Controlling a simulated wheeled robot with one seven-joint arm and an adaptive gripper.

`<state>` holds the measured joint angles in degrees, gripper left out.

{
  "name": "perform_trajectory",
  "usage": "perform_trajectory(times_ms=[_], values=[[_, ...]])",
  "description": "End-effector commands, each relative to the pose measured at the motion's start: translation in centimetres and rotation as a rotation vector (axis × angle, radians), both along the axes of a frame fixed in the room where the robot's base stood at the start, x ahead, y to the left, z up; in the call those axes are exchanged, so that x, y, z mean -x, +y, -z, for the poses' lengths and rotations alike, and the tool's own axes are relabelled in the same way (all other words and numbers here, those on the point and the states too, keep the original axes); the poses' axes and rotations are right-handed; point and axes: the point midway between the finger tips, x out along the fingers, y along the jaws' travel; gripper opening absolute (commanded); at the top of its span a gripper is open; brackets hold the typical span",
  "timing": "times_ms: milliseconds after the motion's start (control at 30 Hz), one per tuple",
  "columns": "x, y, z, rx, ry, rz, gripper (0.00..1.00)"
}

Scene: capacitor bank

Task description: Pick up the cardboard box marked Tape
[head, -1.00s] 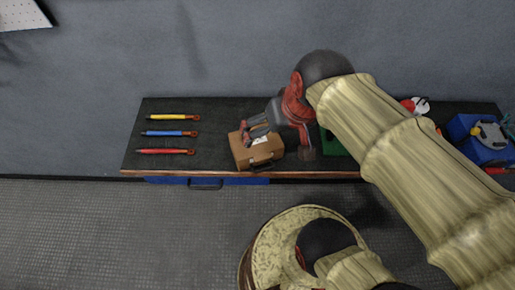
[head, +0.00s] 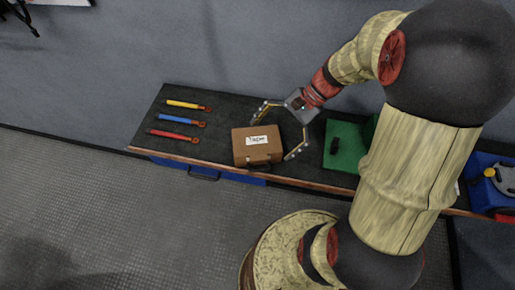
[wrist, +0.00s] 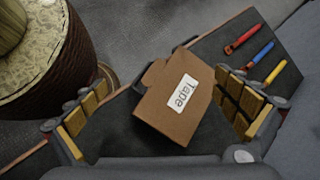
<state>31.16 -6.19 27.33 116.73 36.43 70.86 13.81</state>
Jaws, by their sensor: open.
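The brown cardboard box (head: 257,151) with a white Tape label stands near the front edge of the dark bench top. In the wrist view the box (wrist: 165,115) lies between the two fingers, its label readable. My gripper (head: 271,136) is open, with one finger behind the box and the other at its right side in the head view. In the wrist view the gripper (wrist: 165,106) shows padded fingers left and right of the box, with gaps visible. I cannot tell whether either finger touches it.
Yellow (head: 188,105), blue (head: 181,121) and red (head: 174,136) tools lie to the left on the bench top (head: 225,103). A green object (head: 343,145) stands to the right, and a blue object (head: 485,180) farther right. A wall runs behind the bench.

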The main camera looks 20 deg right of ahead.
Motion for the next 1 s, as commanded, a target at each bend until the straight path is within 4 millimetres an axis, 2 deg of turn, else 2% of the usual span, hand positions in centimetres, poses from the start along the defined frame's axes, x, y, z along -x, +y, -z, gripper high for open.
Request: perform_trajectory(times_ms=[33, 200, 333, 500, 600, 1000], values=[[-0.6, -0.9, 1.4, -0.073, 0.055, 0.083, 1.00], [-2.5, -3.4, 4.7, -0.306, 0.184, 0.330, 1.00], [-3.4, -4.9, 6.4, -0.421, 0.237, 0.450, 1.00], [-3.8, -5.8, 7.4, -0.493, 0.267, 0.523, 1.00], [-4.0, -5.5, 7.8, -0.505, 0.272, 0.533, 1.00], [-4.6, -2.4, 9.4, -0.503, 0.272, 0.530, 1.00]])
